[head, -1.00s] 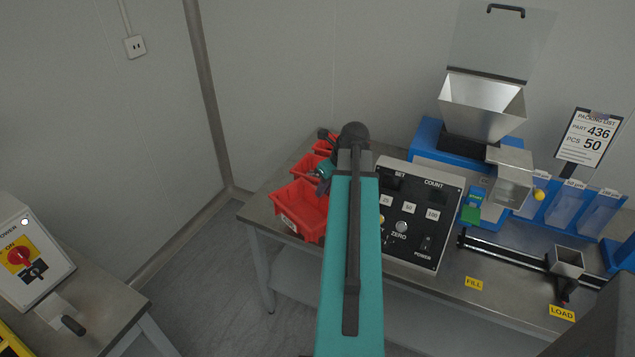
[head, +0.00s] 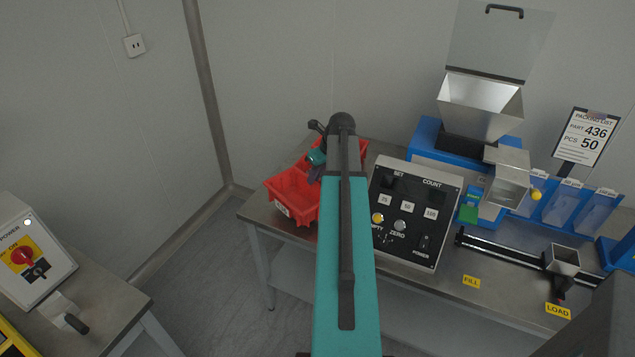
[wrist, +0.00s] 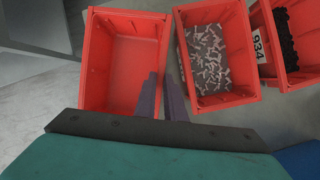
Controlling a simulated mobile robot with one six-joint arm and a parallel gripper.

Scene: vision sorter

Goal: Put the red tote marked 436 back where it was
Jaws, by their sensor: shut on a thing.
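Three red totes stand close together in the wrist view. The left tote (wrist: 122,75) is empty, with no marking visible. My gripper (wrist: 161,92) is shut on its right wall, one finger on each side. The middle tote (wrist: 218,60) holds many small metal pieces. The right tote (wrist: 290,45) is marked 934 and holds dark pieces. In the head view, a red tote (head: 288,203) with an unreadable white label is at the bench's left end, beside my gripper (head: 314,174). My arm hides part of the totes. I cannot read 436 on any tote.
A control box (head: 417,215) stands right of the totes on the metal bench (head: 253,208). Beyond it are a hopper (head: 482,108), a dark rail (head: 505,250) and a packing list (head: 588,136) reading 436, 50 pieces. A power box (head: 30,255) is far left. Floor lies between.

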